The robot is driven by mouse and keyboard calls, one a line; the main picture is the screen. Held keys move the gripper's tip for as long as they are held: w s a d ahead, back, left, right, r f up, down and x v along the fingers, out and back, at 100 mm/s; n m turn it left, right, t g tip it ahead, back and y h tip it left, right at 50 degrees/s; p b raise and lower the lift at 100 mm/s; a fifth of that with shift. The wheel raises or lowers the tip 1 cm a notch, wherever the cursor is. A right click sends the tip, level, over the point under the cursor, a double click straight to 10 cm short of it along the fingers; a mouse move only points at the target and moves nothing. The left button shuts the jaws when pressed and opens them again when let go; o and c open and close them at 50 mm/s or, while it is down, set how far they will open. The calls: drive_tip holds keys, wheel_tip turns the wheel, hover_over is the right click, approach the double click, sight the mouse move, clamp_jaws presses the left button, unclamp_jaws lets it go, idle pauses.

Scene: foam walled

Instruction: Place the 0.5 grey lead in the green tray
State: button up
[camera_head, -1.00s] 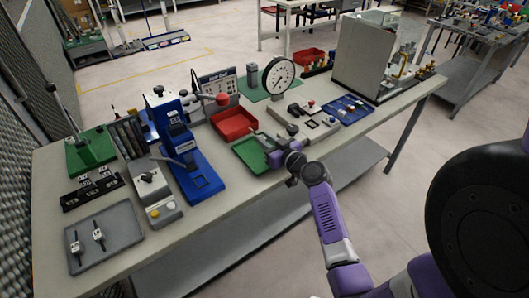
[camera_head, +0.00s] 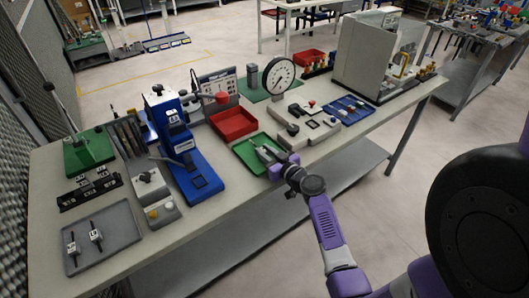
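The green tray (camera_head: 246,154) lies on the bench near its front edge, below the red tray. My gripper (camera_head: 261,151) is over the right part of the green tray, reaching in from the lower right. It hides part of the tray. Its fingers are too small to tell whether they are open or hold anything. Two small grey pieces with dark stems (camera_head: 72,249) (camera_head: 95,235) lie in the grey tray (camera_head: 118,228) at the left. Their labels are too small to read, so I cannot tell which is the 0.5 grey lead.
A red tray (camera_head: 235,123) is behind the green one. A blue press (camera_head: 187,160) stands to the left. A dial gauge (camera_head: 279,74) stands behind, and a blue tray (camera_head: 350,108) with small tools lies to the right. A black rack (camera_head: 90,188) holds several labelled pieces.

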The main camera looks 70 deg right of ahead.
drive_tip(key=o, duration=0.4)
drive_tip(key=shift+o, duration=0.2)
drive_tip(key=shift+r+p, duration=0.15)
drive_tip(key=shift+p, duration=0.15)
drive_tip(key=b+v, duration=0.3)
drive_tip(key=v, duration=0.8)
drive_tip(key=shift+s+a+b, duration=0.25)
drive_tip(key=shift+s+b, duration=0.05)
drive_tip(key=shift+s, duration=0.2)
